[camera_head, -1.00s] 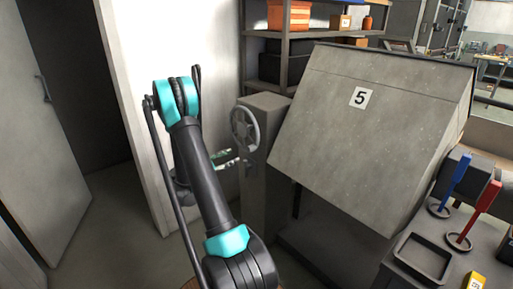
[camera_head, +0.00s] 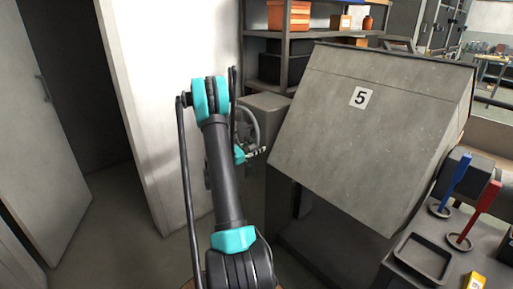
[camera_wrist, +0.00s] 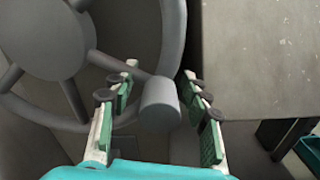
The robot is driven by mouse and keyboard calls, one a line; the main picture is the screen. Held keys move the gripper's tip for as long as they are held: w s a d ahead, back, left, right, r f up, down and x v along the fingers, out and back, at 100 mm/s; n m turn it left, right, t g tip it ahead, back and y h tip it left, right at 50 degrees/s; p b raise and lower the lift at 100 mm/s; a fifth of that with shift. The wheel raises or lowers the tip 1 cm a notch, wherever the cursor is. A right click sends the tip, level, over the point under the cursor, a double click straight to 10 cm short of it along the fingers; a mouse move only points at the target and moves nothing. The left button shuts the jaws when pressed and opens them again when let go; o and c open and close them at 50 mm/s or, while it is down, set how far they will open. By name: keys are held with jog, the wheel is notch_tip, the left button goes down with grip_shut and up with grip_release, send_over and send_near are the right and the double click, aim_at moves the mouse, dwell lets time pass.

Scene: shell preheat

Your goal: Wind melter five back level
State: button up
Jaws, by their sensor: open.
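Melter five (camera_head: 340,150) is a large grey box with a "5" label (camera_head: 360,97), standing tilted in the head view. Its grey handwheel (camera_head: 254,121) is on a post to the left, partly hidden behind my arm. In the wrist view the handwheel (camera_wrist: 92,60) fills the upper left, with its cylindrical crank knob (camera_wrist: 160,104) at the rim. My gripper (camera_wrist: 160,84) is open, and the knob appears between its fingers with gaps on both sides. In the head view my gripper (camera_head: 254,153) is at the wheel's lower part.
A dark bench (camera_head: 405,279) at the lower right holds a tray (camera_head: 424,256) and blue (camera_head: 455,180) and red (camera_head: 482,212) handled tools. Shelves (camera_head: 310,45) stand behind the melter. Open floor (camera_head: 125,225) lies to the left.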

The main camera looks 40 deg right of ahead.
jog(key=shift+d, duration=0.1)
grip_shut()
dwell(0.3)
jog(key=shift+s+r, duration=0.1)
jog(key=shift+s, duration=0.05)
